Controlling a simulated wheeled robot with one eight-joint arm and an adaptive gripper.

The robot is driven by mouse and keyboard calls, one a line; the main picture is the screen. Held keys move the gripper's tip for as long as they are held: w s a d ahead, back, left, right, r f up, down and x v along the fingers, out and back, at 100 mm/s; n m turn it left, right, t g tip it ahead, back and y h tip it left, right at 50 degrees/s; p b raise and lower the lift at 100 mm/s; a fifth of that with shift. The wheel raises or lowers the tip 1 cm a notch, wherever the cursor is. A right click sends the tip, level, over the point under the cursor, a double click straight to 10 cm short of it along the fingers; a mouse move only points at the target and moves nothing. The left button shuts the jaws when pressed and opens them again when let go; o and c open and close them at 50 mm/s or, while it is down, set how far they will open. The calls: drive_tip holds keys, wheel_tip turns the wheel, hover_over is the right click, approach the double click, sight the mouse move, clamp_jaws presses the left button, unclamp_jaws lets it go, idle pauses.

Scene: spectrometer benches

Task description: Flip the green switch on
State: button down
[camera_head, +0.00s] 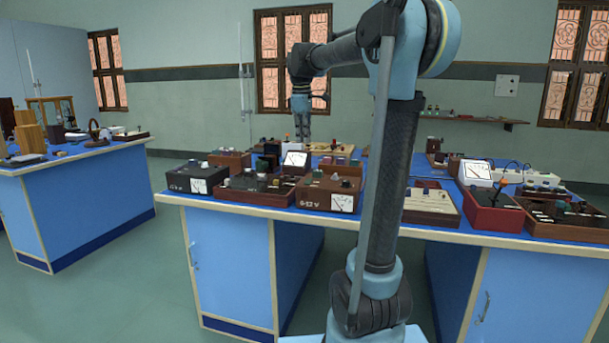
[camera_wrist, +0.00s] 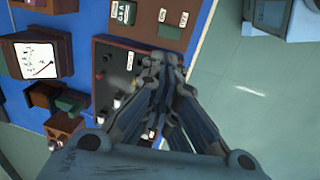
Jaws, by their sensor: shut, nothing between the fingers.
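My gripper (camera_head: 302,132) points down over the back part of the middle bench in the head view. In the wrist view my gripper (camera_wrist: 160,68) is shut and empty, with its fingers together. Below it lies a dark panel box (camera_wrist: 106,62) with several small knobs and pale labels. The fingers cover the right part of this box, so any switch there is hidden. I cannot tell whether the fingertips touch the box. A small dark green block (camera_wrist: 70,103) lies left of the box.
A meter with a white dial (camera_wrist: 36,61) stands left of the panel box. The blue benchtop (camera_head: 292,183) is crowded with instrument boxes, including a black box (camera_head: 196,179) and a brown metered box (camera_head: 328,196). Open floor (camera_wrist: 245,95) lies right of the bench in the wrist view.

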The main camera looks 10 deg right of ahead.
sight(308, 182)
drive_tip(key=shift+f, duration=0.1)
drive_tip(key=f, duration=0.4)
drive_tip(key=w+f, duration=0.1)
drive_tip(key=f, duration=0.8)
drive_tip(key=shift+w+d+f, duration=0.35)
drive_tip(key=shift+w, duration=0.05)
drive_tip(key=shift+a, duration=0.15)
drive_tip(key=shift+f, duration=0.1)
